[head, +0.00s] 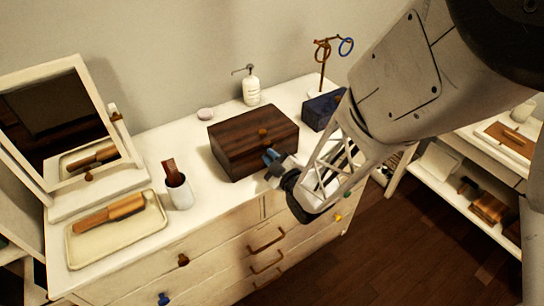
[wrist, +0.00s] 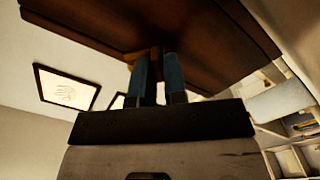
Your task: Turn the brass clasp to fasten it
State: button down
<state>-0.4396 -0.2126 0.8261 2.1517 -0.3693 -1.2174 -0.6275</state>
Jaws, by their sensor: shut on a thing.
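A dark wooden box (head: 235,148) stands shut on the white dresser top (head: 215,215). A small brass piece (head: 263,132) shows on its lid near the front edge. My gripper (head: 271,157) is at the front of the box, its blue fingertips close to the front face. In the wrist view the two blue fingers of my gripper (wrist: 158,72) are shut on the brass clasp (wrist: 157,54), which shows as a narrow strip between them under the dark wood. The fingers hide much of the clasp, so its exact angle cannot be told.
A small dark blue box (head: 322,108) stands close on the right, with a brass ring stand (head: 322,65) behind it. A pump bottle (head: 251,88) is behind the wooden box. A white cup (head: 179,192), a tray (head: 80,252) with a brush, and a mirror (head: 60,115) are left.

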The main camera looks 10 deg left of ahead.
jog(key=n, duration=0.4)
jog(key=shift+s+a+f+n, duration=0.1)
jog(key=shift+f+n, duration=0.05)
jog(key=shift+n, duration=0.15)
jog(key=n, duration=0.4)
jog(key=shift+f+n, duration=0.25)
jog(key=shift+n, duration=0.05)
jog(key=c, duration=1.3)
grip_release()
jog(key=shift+o, duration=0.2)
jog(key=shift+s, duration=0.1)
jog(key=v, duration=0.7)
jog(key=shift+s+d, duration=0.25)
jog(key=shift+d, duration=0.05)
